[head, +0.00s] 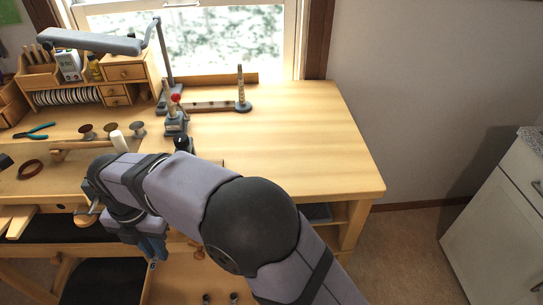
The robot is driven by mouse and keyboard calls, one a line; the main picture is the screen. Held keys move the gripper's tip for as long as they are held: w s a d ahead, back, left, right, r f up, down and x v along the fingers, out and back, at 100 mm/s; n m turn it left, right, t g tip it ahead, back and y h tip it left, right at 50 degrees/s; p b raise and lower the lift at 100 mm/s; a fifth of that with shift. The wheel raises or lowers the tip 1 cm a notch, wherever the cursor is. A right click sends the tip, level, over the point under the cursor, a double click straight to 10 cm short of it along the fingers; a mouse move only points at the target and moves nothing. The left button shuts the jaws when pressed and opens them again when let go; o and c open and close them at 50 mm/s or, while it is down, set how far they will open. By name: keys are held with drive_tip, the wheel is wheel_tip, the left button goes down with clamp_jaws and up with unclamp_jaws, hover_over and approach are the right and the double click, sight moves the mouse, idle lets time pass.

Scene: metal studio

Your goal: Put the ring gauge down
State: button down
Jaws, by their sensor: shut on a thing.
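My gripper (152,252) hangs low at the left of centre, at the front edge of the workbench (310,150), with my arm reaching across in front of it. It is small and partly covered by my wrist. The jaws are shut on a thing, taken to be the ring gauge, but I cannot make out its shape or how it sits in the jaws. No ring gauge shows clearly on the bench top.
A tapered mandrel on a stand (241,92) is at the back of the bench. A wooden organiser (124,72) and a lamp (90,41) stand behind. The bench's right half is clear.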

drive_tip(key=w+d+r+m+p, duration=0.3)
drive_tip(key=r, duration=0.4)
drive_tip(key=w+d+r+m+p, duration=0.2)
drive_tip(key=w+r+p, duration=0.1)
drive_tip(key=r, duration=0.3)
drive_tip(key=w+d+r+m+p, duration=0.3)
drive_tip(key=w+r, duration=0.2)
drive_tip(key=r, duration=0.2)
drive_tip(key=shift+w+d+r+m+p, duration=0.15)
drive_tip(key=shift+d+r+m+p, duration=0.15)
drive_tip(key=shift+d, duration=0.05)
drive_tip(key=w+d+r+m+p, duration=0.2)
drive_tip(key=w+d+r+m, duration=0.1)
drive_tip(key=d+r, duration=0.15)
drive_tip(key=m+p, duration=0.2)
drive_tip(key=m, duration=0.2)
approach(353, 166)
drive_tip(key=shift+f+p, duration=1.4)
drive_tip(key=shift+f, duration=1.6)
drive_tip(key=shift+f, duration=0.1)
